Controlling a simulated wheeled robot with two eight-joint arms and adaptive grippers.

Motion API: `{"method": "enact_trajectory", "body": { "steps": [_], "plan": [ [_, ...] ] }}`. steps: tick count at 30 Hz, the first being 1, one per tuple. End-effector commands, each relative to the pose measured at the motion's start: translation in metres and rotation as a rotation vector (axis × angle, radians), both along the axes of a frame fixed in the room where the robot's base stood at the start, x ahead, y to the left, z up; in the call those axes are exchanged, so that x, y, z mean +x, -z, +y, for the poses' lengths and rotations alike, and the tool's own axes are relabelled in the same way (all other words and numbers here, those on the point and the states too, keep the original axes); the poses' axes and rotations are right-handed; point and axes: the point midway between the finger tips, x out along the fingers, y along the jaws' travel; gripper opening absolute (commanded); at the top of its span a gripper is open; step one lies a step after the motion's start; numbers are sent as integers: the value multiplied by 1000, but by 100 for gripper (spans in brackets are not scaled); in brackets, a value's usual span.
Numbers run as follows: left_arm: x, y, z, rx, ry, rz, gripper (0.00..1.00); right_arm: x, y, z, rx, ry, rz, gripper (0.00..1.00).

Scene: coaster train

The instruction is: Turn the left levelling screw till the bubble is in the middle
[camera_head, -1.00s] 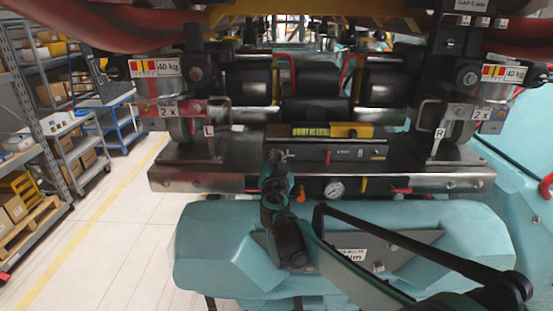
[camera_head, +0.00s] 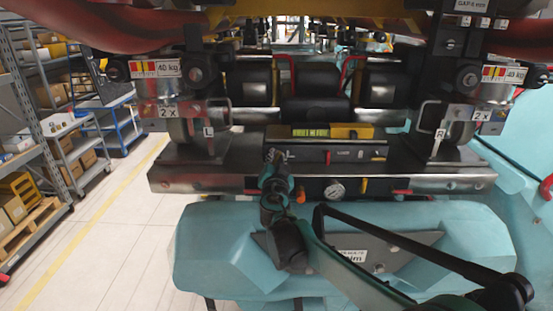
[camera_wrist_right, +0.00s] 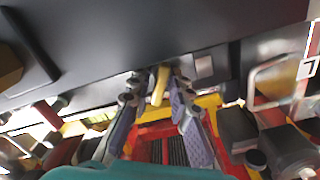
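The level (camera_head: 318,132) sits on the machine's metal beam, with a yellow-green vial at its left part. The bubble is too small to make out. My right gripper (camera_head: 275,158) is at the left end of the level's black base (camera_head: 345,153). In the right wrist view my right gripper (camera_wrist_right: 160,88) has its two fingers apart, on either side of a slim brass-coloured piece (camera_wrist_right: 159,86) below a dark panel. This may be the left levelling screw; in the head view the gripper hides it. My left gripper is not in view.
Shelves (camera_head: 65,150) stand at the left, beyond clear floor (camera_head: 100,235).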

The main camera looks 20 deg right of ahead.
Motion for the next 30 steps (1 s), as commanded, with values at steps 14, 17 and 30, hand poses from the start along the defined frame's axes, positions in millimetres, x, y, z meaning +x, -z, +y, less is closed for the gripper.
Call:
{"method": "enact_trajectory", "body": {
  "steps": [14,17,30],
  "plan": [
    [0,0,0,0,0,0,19,-43,0,13,0,-3,1,19],
    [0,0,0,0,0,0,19,-65,1,20,0,-3,1,19],
    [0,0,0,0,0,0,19,-115,1,33,0,0,1,19]
  ]
}}
